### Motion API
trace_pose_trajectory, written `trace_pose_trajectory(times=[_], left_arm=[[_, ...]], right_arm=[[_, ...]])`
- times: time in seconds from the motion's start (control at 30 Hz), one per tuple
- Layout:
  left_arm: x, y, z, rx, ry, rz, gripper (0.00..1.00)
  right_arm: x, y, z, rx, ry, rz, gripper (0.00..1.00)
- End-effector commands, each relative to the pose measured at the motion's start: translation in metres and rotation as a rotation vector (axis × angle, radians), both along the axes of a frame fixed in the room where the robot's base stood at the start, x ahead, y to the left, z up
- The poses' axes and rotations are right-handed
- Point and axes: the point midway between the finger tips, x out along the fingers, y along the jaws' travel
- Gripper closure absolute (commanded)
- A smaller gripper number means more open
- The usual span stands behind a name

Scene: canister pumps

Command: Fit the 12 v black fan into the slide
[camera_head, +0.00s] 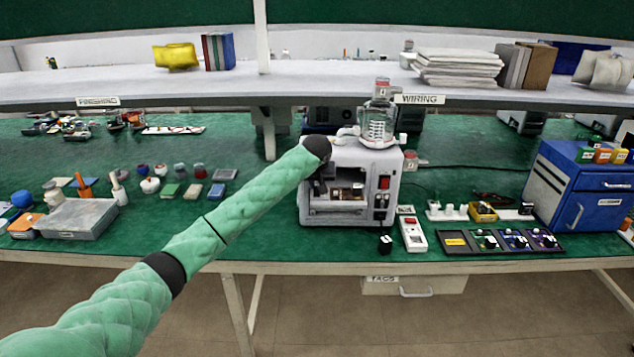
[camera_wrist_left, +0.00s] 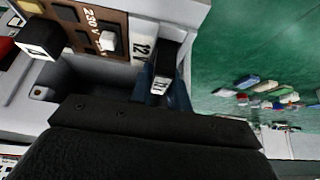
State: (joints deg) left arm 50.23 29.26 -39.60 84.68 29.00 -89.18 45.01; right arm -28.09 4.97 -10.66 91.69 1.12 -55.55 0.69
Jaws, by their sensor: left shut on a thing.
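My left gripper (camera_wrist_left: 163,92) is shut on a black block, the 12 V fan (camera_wrist_left: 167,58), with a white 12 V label showing between its bluish fingers. The fan is at the edge of the pale machine, beside a white strip marked 12 (camera_wrist_left: 143,45); I cannot tell whether it is seated in the slide. A brown panel marked 230 V (camera_wrist_left: 97,18) carries black and white blocks. In the head view my left arm reaches the left side of the white machine (camera_head: 390,165); its fingers and the fan are hidden or too small there. My right gripper is not in view.
A glass canister (camera_head: 377,122) tops the machine. A white switch box (camera_head: 413,233) and a dark tray (camera_head: 455,251) of small modules are to its right, before a blue cabinet (camera_head: 580,185). A grey box (camera_head: 78,218) and small items are at left. The green bench (camera_head: 270,240) is clear front-left of the machine.

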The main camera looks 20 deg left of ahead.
Motion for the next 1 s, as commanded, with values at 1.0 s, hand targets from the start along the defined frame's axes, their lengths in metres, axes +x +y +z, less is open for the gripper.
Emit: trace_pose_trajectory(times=[1.0], left_arm=[[-0.016,-0.005,0.028,-0.001,-0.003,-0.001,0.61]], right_arm=[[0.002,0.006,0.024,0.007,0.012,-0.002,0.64]])
